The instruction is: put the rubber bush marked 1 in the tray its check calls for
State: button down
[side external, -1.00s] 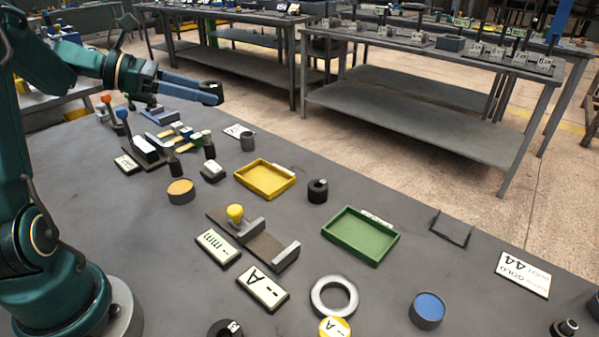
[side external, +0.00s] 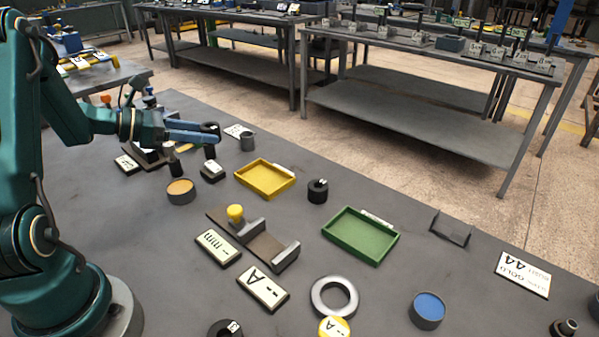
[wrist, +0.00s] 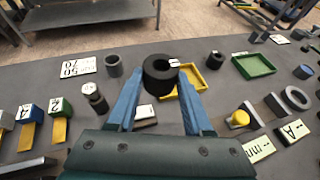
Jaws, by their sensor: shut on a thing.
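My gripper (side external: 208,133) is shut on a black rubber bush (wrist: 158,76) and holds it up above the bench's far left part. The bush has a hollow centre and a small white mark on its rim, too small to read. In the side view it shows at the fingertips (side external: 210,127). The yellow tray (side external: 249,186) lies right of the gripper, and the green tray (side external: 361,238) farther right; both look empty. A second black bush (side external: 317,191) with a white mark stands between the trays. A third (side external: 224,329) is partly cut off at the bottom edge.
A fixture with a yellow knob (side external: 235,213) stands before the trays, beside the mm plate (side external: 218,247) and the A plate (side external: 263,288). A grey ring (side external: 334,297), an orange-topped cylinder (side external: 181,191) and a blue-topped cylinder (side external: 427,310) stand around. Small blocks crowd below the gripper.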

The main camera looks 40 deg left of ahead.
send_over(258, 182)
notch_tip(258, 182, down, 6)
jog(key=shift+f, duration=2.25)
jog(key=shift+c, duration=1.5)
grip_release()
jog(key=shift+f, duration=0.1)
